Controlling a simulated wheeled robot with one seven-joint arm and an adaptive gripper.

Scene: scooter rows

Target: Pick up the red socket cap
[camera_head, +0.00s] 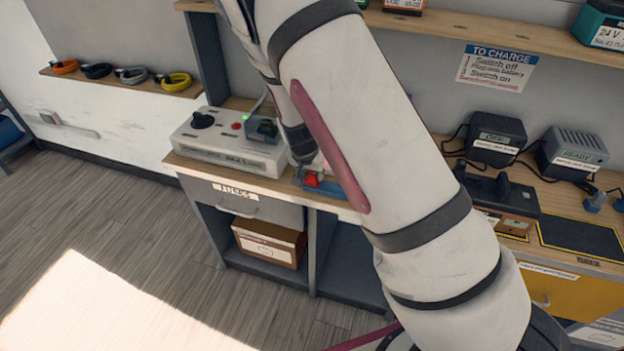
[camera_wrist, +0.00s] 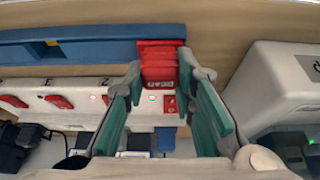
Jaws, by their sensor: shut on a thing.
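The red socket cap (camera_wrist: 160,66) sits between my fingertips in the wrist view, with small dark lettering on its near face. My gripper (camera_wrist: 158,82) has green-padded fingers, one on each side of the cap, and is shut on it. The cap is at the right end of a white socket strip (camera_wrist: 62,84) with red switches. I cannot tell whether the cap still touches the strip. In the head view a small red patch (camera_head: 312,180) shows at the bench's front edge, and my arm hides most of the gripper.
A blue rail or tray (camera_wrist: 80,45) lies behind the strip. A white box (camera_wrist: 275,85) stands close on the right in the wrist view. In the head view, a white device (camera_head: 228,145) stands left of my gripper; chargers (camera_head: 573,152) stand right. The floor at left is clear.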

